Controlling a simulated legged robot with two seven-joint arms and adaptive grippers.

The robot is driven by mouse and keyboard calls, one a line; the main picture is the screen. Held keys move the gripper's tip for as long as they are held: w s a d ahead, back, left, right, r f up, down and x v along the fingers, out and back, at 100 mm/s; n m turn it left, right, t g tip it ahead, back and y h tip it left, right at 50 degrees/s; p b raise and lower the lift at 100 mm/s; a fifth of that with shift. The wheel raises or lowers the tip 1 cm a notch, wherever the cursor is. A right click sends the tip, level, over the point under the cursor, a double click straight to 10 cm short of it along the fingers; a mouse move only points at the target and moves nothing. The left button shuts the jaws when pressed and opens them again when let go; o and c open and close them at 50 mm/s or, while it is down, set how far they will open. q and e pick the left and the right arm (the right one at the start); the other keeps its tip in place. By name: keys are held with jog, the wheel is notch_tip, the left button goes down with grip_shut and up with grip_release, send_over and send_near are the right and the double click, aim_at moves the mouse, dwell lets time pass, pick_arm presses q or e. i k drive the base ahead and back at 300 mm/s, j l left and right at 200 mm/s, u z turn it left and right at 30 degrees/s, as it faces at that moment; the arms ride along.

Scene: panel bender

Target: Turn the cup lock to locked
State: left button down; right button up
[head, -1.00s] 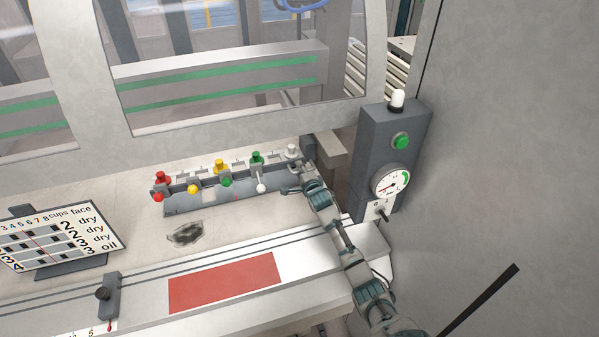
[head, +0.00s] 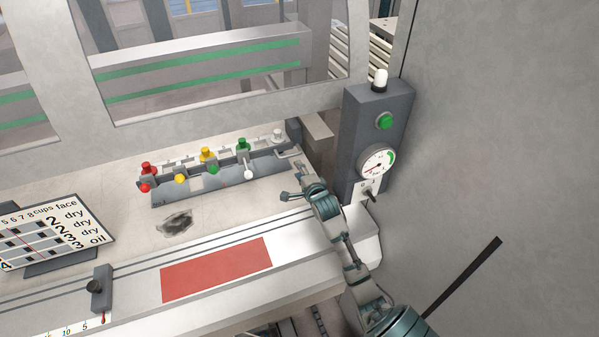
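A grey rail (head: 235,185) on the bench carries a row of suction cup stations with red (head: 148,168), yellow (head: 206,154), green (head: 242,145) and white (head: 278,135) knobs. Balls in red, yellow, green and white sit along its front. I cannot tell which part is the cup lock; a small lever switch (head: 369,194) shows under the gauge on the dark grey box. My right gripper (head: 290,180) is near the right end of the rail, its fingers spread apart with nothing seen between them. My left gripper is out of view.
The dark grey box (head: 355,125) bears a green button (head: 384,121), a white lamp (head: 380,78) and a gauge (head: 377,163), just right of my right gripper. A sign (head: 50,236) stands at left. A red plate (head: 216,270) lies in front.

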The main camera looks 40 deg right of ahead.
aim_at(367, 191)
jog(key=k+j, duration=0.25)
jog(key=k, duration=0.25)
jog(key=k+j, duration=0.2)
jog(key=k, duration=0.25)
jog(key=k+j, duration=0.25)
jog(key=k, duration=0.25)
